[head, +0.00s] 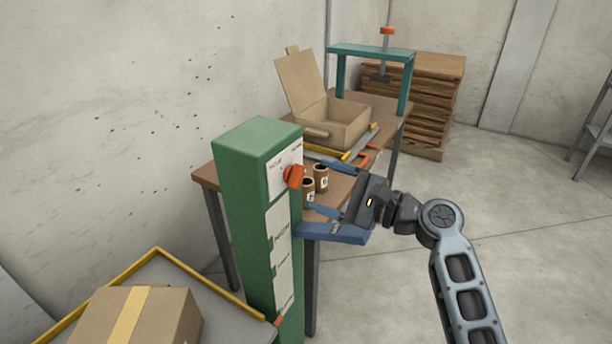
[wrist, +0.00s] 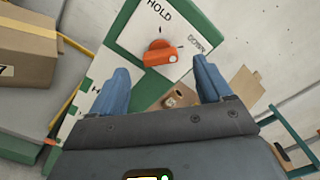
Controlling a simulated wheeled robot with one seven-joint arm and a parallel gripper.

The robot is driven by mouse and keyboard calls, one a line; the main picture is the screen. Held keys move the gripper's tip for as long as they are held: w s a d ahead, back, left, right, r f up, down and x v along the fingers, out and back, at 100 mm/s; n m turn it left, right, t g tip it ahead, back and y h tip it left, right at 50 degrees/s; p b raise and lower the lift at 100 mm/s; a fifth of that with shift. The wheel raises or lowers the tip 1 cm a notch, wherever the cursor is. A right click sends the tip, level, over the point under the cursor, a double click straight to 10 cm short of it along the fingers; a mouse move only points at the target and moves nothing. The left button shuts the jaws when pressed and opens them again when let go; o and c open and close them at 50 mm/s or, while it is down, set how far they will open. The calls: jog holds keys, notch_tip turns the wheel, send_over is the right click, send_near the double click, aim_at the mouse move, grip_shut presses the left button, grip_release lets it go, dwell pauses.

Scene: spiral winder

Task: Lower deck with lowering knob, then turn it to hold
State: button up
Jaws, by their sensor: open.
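The lowering knob is orange (head: 294,177) and sits on a white panel near the top of the green post (head: 258,160). In the wrist view the knob (wrist: 160,53) shows below the word HOLD, with DOWN to its right. My gripper (head: 315,187) is open, its two blue fingers spread and pointing at the panel. In the wrist view the knob lies beyond the gap between the fingertips (wrist: 160,68), with no contact visible. A grey platform (head: 205,288) with a yellow edge, apparently the deck, is at the lower left and bears a taped cardboard box (head: 140,318).
A wooden table (head: 205,177) behind the post holds an open carton (head: 345,125), brown spools (head: 321,178) and a teal frame (head: 372,52). A blue ledge (head: 335,233) lies under my gripper. Stacked boards (head: 430,95) stand behind.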

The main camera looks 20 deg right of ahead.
aim_at(301, 179)
jog(key=shift+p+x, duration=0.3)
jog(key=shift+x, duration=2.4)
jog(key=shift+c, duration=0.4)
jog(key=c, duration=1)
jog(key=shift+o, duration=0.2)
